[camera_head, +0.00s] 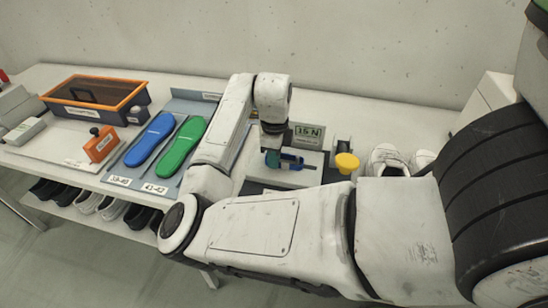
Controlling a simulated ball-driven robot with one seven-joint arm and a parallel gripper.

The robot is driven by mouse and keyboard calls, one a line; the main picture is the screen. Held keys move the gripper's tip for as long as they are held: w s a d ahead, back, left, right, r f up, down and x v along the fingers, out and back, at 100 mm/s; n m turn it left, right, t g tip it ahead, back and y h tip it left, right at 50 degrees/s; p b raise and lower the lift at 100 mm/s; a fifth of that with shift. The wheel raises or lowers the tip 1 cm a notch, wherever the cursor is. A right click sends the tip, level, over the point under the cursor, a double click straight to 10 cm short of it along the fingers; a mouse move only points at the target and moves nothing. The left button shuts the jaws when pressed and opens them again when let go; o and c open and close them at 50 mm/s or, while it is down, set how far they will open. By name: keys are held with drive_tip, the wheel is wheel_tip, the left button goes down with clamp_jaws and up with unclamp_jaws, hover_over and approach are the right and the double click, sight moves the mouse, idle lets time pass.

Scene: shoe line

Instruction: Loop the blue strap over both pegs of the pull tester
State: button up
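The pull tester stands at the table's middle, with a green display (308,132) that seems to read 16 N. My gripper (272,150) points down just in front and left of the display, low over the tester. A small blue and teal piece (273,159) shows at the fingertips; it may be the blue strap, but it is too small to be sure. A dark and blue part (291,161) sits right beside it. The fingers are too small and partly hidden to tell if they are open or shut. I cannot make out the two pegs.
A yellow round knob (346,162) stands right of the tester, with white shoes (387,158) beyond. Blue (151,140) and green (181,146) insoles lie on a tray at left, near an orange-rimmed box (136,92). My arm hides the table's front middle.

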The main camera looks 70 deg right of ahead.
wheel_tip(320, 180, up, 11)
drive_tip(key=shift+f+b, duration=0.15)
drive_tip(key=shift+b, duration=0.15)
idle(0.5)
